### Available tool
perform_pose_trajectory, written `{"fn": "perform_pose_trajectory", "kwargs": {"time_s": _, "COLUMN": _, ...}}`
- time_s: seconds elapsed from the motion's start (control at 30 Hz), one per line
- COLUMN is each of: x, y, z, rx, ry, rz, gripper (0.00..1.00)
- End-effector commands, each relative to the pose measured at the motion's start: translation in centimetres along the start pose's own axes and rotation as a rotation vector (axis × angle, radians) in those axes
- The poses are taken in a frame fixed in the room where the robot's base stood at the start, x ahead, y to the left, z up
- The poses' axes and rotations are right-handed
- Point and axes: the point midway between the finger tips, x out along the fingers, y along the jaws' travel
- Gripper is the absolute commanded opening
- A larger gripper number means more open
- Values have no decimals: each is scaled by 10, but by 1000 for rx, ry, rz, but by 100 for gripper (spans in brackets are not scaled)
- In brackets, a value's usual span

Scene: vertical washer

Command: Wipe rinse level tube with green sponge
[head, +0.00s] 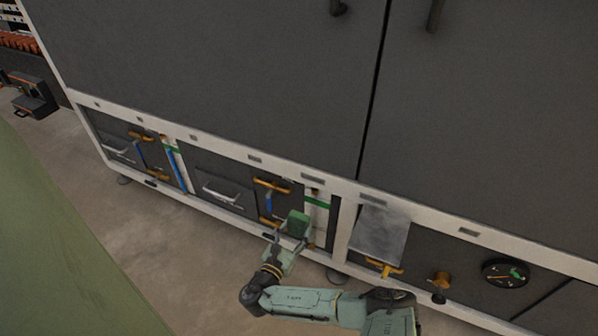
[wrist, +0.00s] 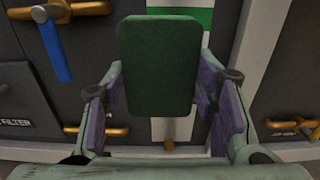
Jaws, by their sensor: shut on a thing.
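My gripper (head: 290,236) is in front of the washer's lower panels, shut on the green sponge (head: 299,222). In the wrist view the sponge (wrist: 160,65) stands upright between the purple-padded fingers of the gripper (wrist: 160,95). Directly behind it is a white level strip with a green band (head: 317,201), which also shows in the wrist view (wrist: 207,18). The sponge hides much of this strip, and I cannot tell whether they touch. Another white strip with a blue tube (head: 176,168) is farther left. No rinse label is readable.
Orange valves with a blue handle (head: 269,200) sit left of the strip, beside a drawer marked filter (wrist: 16,122). A metal plate (head: 380,233) and orange valve (head: 384,267) are to the right. A round gauge (head: 505,273) is farther right. Open floor (head: 150,240) lies in front.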

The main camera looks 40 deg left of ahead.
Motion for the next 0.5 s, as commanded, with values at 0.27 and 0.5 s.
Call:
{"fn": "perform_pose_trajectory", "kwargs": {"time_s": 0.27, "x": -19, "y": 0, "z": 0, "rx": 0, "ry": 0, "rz": 0, "gripper": 18}}
{"fn": "perform_pose_trajectory", "kwargs": {"time_s": 0.5, "x": -19, "y": 0, "z": 0, "rx": -1, "ry": 0, "rz": 0, "gripper": 18}}
